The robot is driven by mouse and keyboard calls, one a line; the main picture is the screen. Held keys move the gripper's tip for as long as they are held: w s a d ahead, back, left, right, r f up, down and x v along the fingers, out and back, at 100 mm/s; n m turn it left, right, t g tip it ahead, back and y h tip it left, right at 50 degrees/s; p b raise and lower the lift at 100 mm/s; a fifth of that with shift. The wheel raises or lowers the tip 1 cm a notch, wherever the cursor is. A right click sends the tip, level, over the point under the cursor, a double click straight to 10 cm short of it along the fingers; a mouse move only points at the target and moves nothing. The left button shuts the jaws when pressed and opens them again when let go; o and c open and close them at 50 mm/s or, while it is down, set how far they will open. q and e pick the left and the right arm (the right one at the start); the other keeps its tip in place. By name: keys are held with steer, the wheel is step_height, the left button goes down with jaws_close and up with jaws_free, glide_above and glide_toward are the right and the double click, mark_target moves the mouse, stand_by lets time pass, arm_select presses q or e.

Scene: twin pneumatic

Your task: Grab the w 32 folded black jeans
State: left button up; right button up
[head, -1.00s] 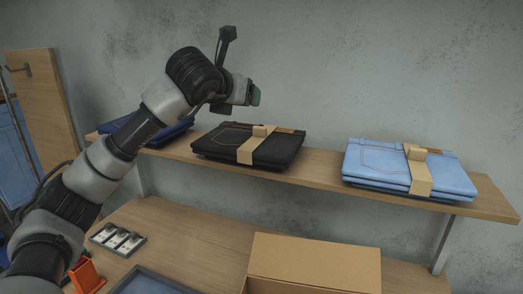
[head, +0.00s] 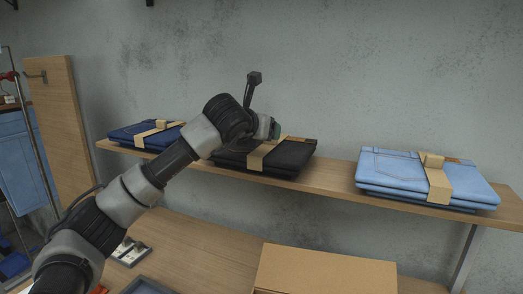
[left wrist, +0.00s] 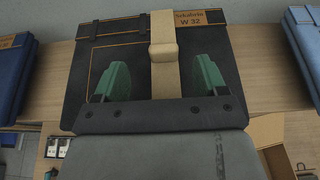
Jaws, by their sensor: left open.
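The folded black jeans (head: 293,154) lie on the wooden wall shelf, wrapped with a tan paper band. In the left wrist view the black jeans (left wrist: 118,59) fill the middle, with a brown patch reading W 32 (left wrist: 191,20) at the top right. The band (left wrist: 164,68) has a raised tab. My left gripper (head: 276,131) is over the jeans in the head view, its arm hiding part of them. In the left wrist view its green fingertips (left wrist: 160,80) are open on either side of the band. Contact cannot be told. My right gripper is not in view.
Dark blue jeans (head: 140,132) lie left on the shelf (head: 338,172), light blue jeans (head: 400,172) right. Below, a workbench (head: 205,240) holds a cardboard box (head: 325,270) and a grey tray (head: 150,287). A wooden panel (head: 62,120) stands at the left.

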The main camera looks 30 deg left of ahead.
mark_target(268, 147)
arm_select(q)
steer(key=p+x, duration=0.2)
steer(key=x, duration=0.2)
steer(key=shift+w+d+f+p, duration=0.15)
steer(key=shift+d+f+p, duration=0.05)
steer(key=shift+p, duration=0.15)
steer(key=shift+w+f, duration=0.2)
steer(key=shift+w, duration=0.05)
steer(key=shift+s, duration=0.15)
steer(key=c, duration=0.4)
jaws_close()
steer(key=shift+r, duration=0.15)
